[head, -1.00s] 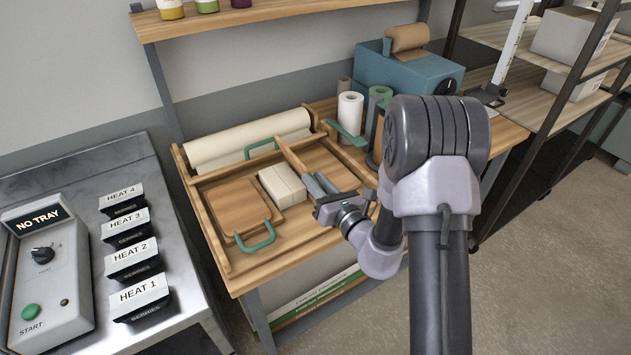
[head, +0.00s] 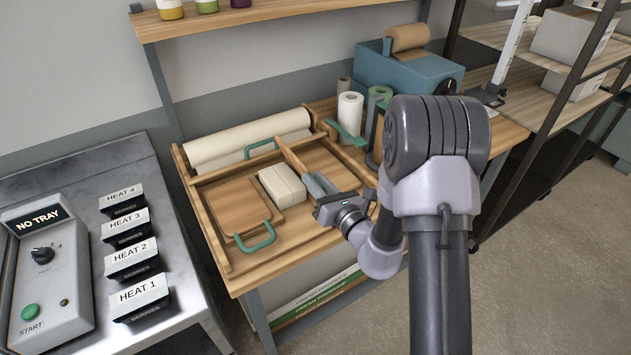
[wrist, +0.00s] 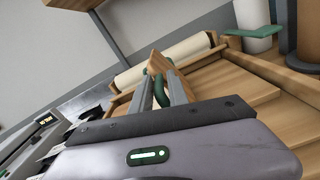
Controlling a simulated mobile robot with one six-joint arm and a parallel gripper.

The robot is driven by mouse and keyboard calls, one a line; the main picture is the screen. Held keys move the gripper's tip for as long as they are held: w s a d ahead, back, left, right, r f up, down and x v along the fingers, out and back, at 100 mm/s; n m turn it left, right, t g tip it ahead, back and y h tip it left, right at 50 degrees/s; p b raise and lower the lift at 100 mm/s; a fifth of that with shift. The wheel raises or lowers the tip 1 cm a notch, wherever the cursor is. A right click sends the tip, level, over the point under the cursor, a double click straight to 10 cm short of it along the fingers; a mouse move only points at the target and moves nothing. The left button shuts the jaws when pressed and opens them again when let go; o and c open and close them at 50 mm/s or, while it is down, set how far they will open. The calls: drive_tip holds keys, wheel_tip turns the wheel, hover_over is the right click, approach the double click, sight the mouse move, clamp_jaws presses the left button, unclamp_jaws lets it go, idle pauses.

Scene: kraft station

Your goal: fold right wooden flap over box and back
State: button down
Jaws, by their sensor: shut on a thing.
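The right wooden flap (head: 291,158) stands raised on edge, just right of the pale box (head: 283,185). My gripper (head: 320,184) is at the near end of this flap, with its fingers shut on it. In the wrist view the wood of the flap (wrist: 164,64) shows between the two fingers (wrist: 162,92), and a green handle (wrist: 152,88) curves beside it. The exact contact is partly hidden by the fingers. The box sits uncovered in the wooden folding station, beside the left wooden panel (head: 236,205) with its green handle (head: 255,237).
A paper roll (head: 245,142) lies along the back of the station. A green-handled piece (head: 345,133), a white roll (head: 350,112) and a blue machine (head: 408,78) stand at the right. The heat counter (head: 170,210) is at the left.

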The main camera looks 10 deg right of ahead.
idle(0.5)
drive_tip(key=w+d+f+m+p, duration=0.1)
drive_tip(key=d+m+p, duration=0.1)
drive_tip(key=d+m, duration=0.2)
drive_tip(key=w+d+f+m+p, duration=0.1)
drive_tip(key=d+m+p, duration=0.2)
drive_tip(key=m, duration=0.3)
drive_tip(key=w+d+f+m+p, duration=0.2)
drive_tip(key=d+m+p, duration=0.1)
drive_tip(key=d+m, duration=0.1)
drive_tip(key=shift+d+f+m, duration=0.1)
drive_tip(key=shift+d+m, duration=0.3)
drive_tip(key=shift+d, duration=0.1)
drive_tip(key=shift+w+d+f+m, duration=0.1)
drive_tip(key=shift+d+f+m, duration=0.2)
drive_tip(key=shift+f+m, duration=0.3)
drive_tip(key=shift+d+f+m, duration=0.25)
drive_tip(key=shift+f+m, duration=0.25)
drive_tip(key=shift+m, duration=0.1)
drive_tip(key=shift+w+d+f+b, duration=0.1)
drive_tip(key=shift+d+f+b, duration=0.05)
drive_tip(key=shift+f+b, duration=0.3)
drive_tip(key=shift+d, duration=0.1)
drive_tip(key=c, duration=1.5)
unclamp_jaws()
drive_tip(key=shift+o, duration=0.2)
